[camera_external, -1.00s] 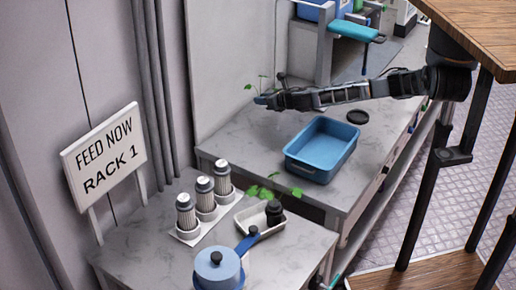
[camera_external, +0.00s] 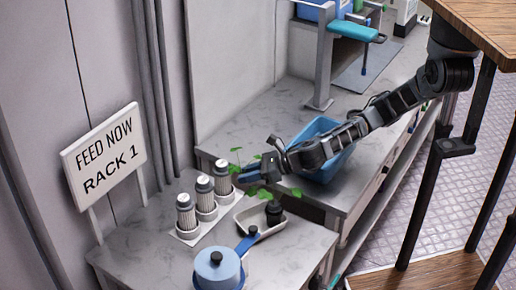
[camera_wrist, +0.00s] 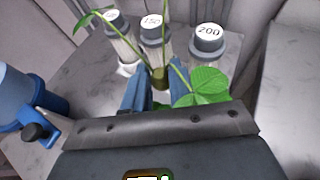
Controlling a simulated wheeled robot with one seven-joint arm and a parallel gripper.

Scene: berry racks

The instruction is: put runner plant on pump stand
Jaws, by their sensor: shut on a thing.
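My gripper (camera_external: 250,172) is shut on the runner plant (camera_external: 235,168), a small plant with thin stems and green leaves. In the wrist view, the blue fingers (camera_wrist: 160,95) close around its dark base (camera_wrist: 159,78), and two stems rise from it. The gripper is in the air above the back of the near table, right of the white-capped cylinders. No label marks a pump stand. A blue round vessel with a black knob (camera_external: 217,270) and blue handle stands at the table's front; whether it is the pump cannot be told.
Several ribbed cylinders (camera_external: 204,196) stand on a white base; two caps read 150 and 200. A white tray (camera_external: 248,221) holds a black-topped bottle, with green leaves (camera_external: 296,191) beside it. A blue bin (camera_external: 318,127) sits behind my arm. A sign (camera_external: 103,155) reads FEED NOW RACK 1.

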